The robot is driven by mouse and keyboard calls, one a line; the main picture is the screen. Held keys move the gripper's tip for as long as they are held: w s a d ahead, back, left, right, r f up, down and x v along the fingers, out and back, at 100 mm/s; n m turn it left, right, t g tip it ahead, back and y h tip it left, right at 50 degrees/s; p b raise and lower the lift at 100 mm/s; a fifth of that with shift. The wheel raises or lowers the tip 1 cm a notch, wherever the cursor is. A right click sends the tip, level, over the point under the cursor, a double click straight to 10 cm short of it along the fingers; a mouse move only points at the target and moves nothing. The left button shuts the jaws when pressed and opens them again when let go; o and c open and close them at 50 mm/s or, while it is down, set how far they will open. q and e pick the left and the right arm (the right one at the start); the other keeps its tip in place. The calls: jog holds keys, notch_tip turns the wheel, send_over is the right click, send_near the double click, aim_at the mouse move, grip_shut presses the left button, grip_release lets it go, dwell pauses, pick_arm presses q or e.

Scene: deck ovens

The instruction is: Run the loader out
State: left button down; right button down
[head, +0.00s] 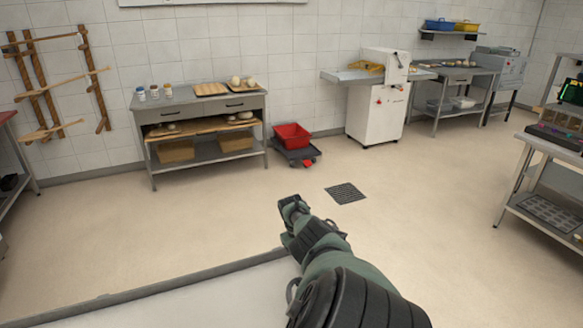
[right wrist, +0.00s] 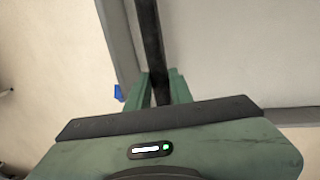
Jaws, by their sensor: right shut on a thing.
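The loader shows at the bottom of the head view as a pale flat surface with a grey edge rail (head: 190,282). In the right wrist view its grey frame (right wrist: 120,45) and pale surface (right wrist: 240,50) lie beyond my fingers. My right gripper (right wrist: 160,88) is shut on a dark bar (right wrist: 150,35), which runs away from between its fingers. In the head view my right gripper (head: 291,207) is past the rail's right end; the bar cannot be made out there. My left gripper is not in view.
Open floor (head: 230,225) with a drain grate (head: 345,193) lies ahead. A steel worktable (head: 200,103), a red bin (head: 292,136) on a low dolly and a white machine (head: 377,110) stand along the back wall. A metal rack (head: 540,215) stands at the right.

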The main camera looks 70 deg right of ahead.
jog(key=shift+s+d+r, duration=0.1)
jog(key=shift+s+d, duration=0.35)
jog(key=shift+s, duration=0.15)
jog(key=c, duration=1.5)
grip_release()
jog(key=shift+c, duration=0.2)
jog(key=shift+o, duration=1.4)
jog(key=shift+s+d, duration=0.1)
jog(key=shift+s, duration=0.05)
jog(key=shift+w, duration=0.2)
